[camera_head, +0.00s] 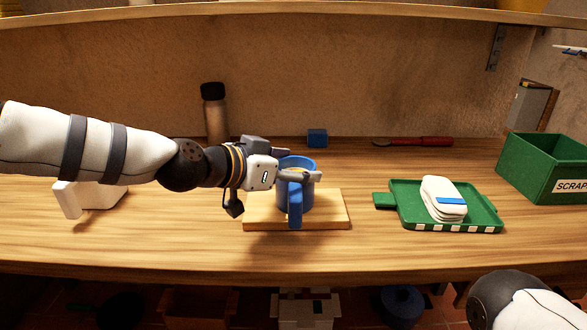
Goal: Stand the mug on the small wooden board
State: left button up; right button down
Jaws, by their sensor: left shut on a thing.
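A blue mug (309,202) is upright at the small wooden board (257,211) in the middle of the worktop. Its handle faces the front. My left gripper (298,176) comes in from the left and is shut on the mug near its rim. The mug's base appears over the board; I cannot tell whether it touches the wood or hangs just above it. My right arm shows only as a link at the lower right corner, and its gripper is out of view.
A green tray (478,217) with stacked white cloths (440,188) is to the right. A green scrap crate (540,169) stands at the far right. A bottle (215,118), a blue block (317,138) and a red-handled tool (425,142) are at the back. A white object (70,199) is at left.

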pick_arm(q)
jog(key=shift+r, duration=0.2)
jog(key=shift+f, duration=0.2)
jog(key=o, duration=2)
jog(key=shift+c, duration=0.2)
jog(key=shift+r, duration=0.25)
jog(key=p+v, duration=0.1)
jog(key=v, duration=1.1)
jog(key=shift+s+f+p, duration=0.15)
jog(key=shift+f+p, duration=0.05)
jog(key=shift+p, duration=0.2)
pick_arm(e)
jog(key=shift+w+r+t, duration=0.3)
jog(key=shift+w+r, duration=0.4)
jog(key=shift+r, duration=0.25)
